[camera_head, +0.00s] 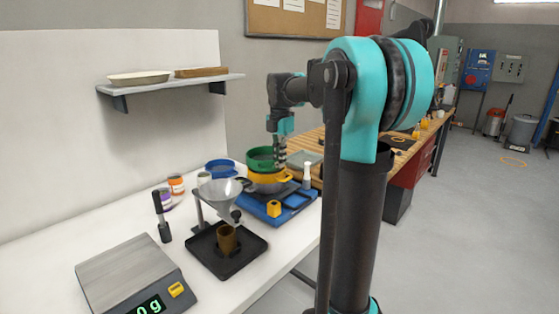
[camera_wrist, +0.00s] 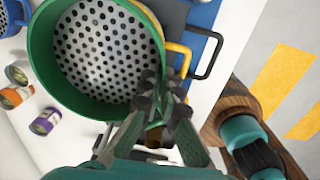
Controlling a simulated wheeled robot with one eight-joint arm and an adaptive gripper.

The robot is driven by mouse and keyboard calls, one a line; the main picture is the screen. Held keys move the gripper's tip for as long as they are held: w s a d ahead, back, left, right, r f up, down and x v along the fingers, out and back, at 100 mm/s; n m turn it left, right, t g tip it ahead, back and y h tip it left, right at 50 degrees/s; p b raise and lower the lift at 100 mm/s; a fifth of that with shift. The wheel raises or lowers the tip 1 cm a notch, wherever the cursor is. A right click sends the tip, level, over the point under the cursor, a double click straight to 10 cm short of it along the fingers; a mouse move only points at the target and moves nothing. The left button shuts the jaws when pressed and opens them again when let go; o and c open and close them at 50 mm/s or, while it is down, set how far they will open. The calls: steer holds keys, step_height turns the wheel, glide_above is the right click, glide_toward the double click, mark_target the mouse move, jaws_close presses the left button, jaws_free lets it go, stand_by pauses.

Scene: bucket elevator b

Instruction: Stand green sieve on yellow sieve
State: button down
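The green sieve (camera_head: 262,156) is over the yellow sieve (camera_head: 270,177) in the head view. It looks roughly level; whether it rests on the yellow rim or hangs just above it, I cannot tell. In the wrist view the green sieve (camera_wrist: 45,62) fills the upper left, its perforated bottom showing. Only part of the yellow sieve (camera_wrist: 184,58) shows beside it, with a dark handle loop to the right. My gripper (camera_wrist: 162,82) has its fingers close together at the green rim and looks shut on it. In the head view my gripper (camera_head: 280,158) is at that sieve's right side.
The yellow sieve is above a blue base (camera_head: 270,211). A funnel stand (camera_head: 219,190) over a black tray (camera_head: 202,250) is in front. A scale (camera_head: 125,270) is at the near left.

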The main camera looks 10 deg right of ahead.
steer(key=shift+f, duration=0.55)
steer(key=c, duration=1.7)
jaws_free()
steer(key=shift+r, duration=0.1)
step_height(320, 180, up, 13)
steer(key=shift+s+r, duration=0.1)
